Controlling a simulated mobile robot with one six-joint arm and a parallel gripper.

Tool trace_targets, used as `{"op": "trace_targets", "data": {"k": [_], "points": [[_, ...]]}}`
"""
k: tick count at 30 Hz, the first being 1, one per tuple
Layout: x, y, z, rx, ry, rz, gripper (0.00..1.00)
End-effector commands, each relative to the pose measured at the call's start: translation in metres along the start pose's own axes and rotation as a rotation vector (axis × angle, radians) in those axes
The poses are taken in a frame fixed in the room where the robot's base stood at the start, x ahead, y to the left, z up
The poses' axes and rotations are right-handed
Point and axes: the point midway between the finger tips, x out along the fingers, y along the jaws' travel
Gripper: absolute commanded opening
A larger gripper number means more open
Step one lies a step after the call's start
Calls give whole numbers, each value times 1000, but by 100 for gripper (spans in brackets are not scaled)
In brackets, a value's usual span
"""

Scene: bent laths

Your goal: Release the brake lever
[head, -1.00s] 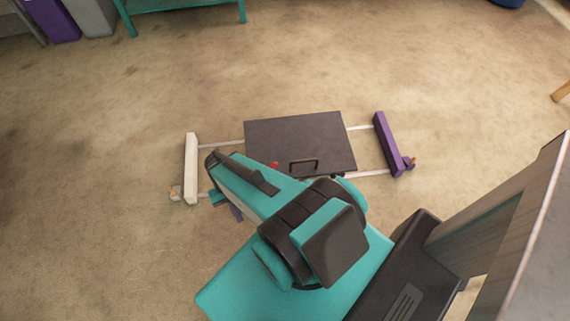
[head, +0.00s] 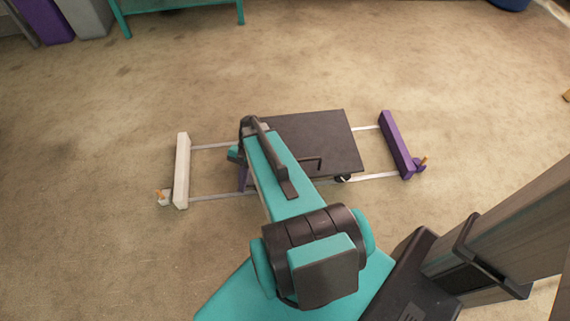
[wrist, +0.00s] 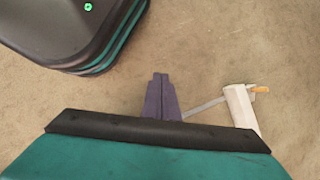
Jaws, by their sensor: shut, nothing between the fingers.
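A dark flat cart (head: 325,135) sits on two pale rails between a white end block (head: 182,170) and a purple end block (head: 397,145). A dark bar handle stands near its front edge, partly behind my arm. No brake lever shows now; my arm covers the cart's front left part. My gripper (head: 242,182) is beside the cart's left edge, above the rails, mostly hidden by my arm. In the wrist view its purple fingers (wrist: 160,78) are together and empty, with the white end block (wrist: 241,108) and a rail to their right.
Orange pegs stick out by the white end block (head: 163,194) and the purple end block (head: 424,161). Bare carpet surrounds the rails. A teal-framed table (head: 180,6) and purple and grey boxes stand at the far left. A blue object is at the top right.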

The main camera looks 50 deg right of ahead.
Motion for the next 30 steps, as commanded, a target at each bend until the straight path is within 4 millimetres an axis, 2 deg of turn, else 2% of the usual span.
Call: {"op": "trace_targets", "data": {"k": [1,14,23,30], "points": [[5,0,-17,36,-1,-24,0],[-10,14,-101,314,-39,-191,0],[-26,36,-158,496,-73,-308,0],[-40,62,-201,635,-104,-401,0]]}}
